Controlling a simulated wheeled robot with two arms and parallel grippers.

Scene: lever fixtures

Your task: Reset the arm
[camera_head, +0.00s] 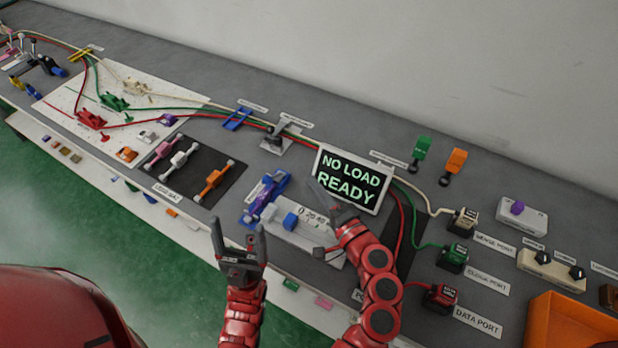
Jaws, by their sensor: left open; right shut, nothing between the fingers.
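My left gripper (239,243) is open and empty, fingers pointing up the picture, over the bench's front edge and left of a pale fixture with a blue block. My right arm comes up from the bottom centre. My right gripper (318,186) is shut with nothing held, in front of the lower left of the display. The display (350,178) reads "NO LOAD READY". The pale fixture (300,232) has a blue block (291,219) and a scale on it, and a grey knob (319,253) shows at its front. My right forearm hides part of this fixture.
A blue-purple clamp (264,198) stands beside the fixture. A dark mat (192,168) holds several lever-like parts. A grey lever fixture (281,136) stands behind. Cables run along the bench.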

